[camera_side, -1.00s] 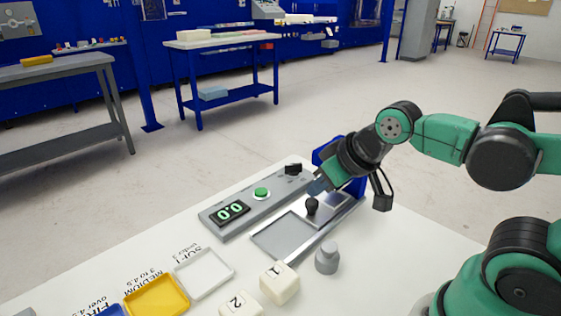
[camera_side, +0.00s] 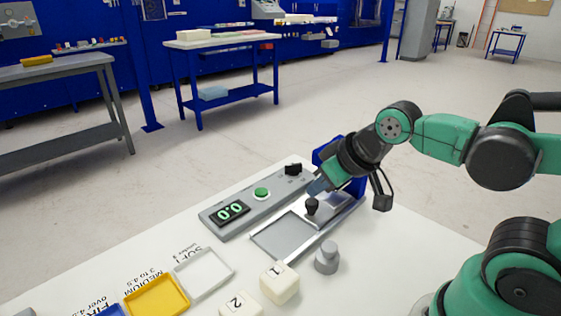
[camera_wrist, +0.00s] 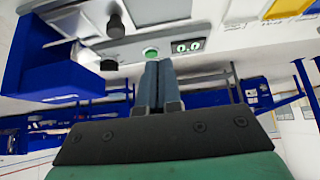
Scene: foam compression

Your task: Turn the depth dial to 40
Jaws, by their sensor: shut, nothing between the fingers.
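The depth dial is a small black knob (camera_side: 293,169) at the far right end of the grey control panel (camera_side: 243,208). It also shows in the wrist view as a black knob (camera_wrist: 108,64), left of my fingers. Its scale and pointer are too small to read. My gripper (camera_side: 317,188) is shut and empty, in front of and to the right of the dial in the side view, apart from it. In the wrist view my gripper's fingers (camera_wrist: 161,64) lie together beside the green button. The panel's display (camera_side: 230,212) reads 0.0.
A green button (camera_side: 261,193) sits between display and dial. A black-knobbed handle (camera_side: 312,206) stands by the grey plate (camera_side: 284,237). A blue frame (camera_side: 330,150) rises behind my gripper. White blocks (camera_side: 279,284), a grey weight (camera_side: 327,259) and trays (camera_side: 157,296) lie nearer.

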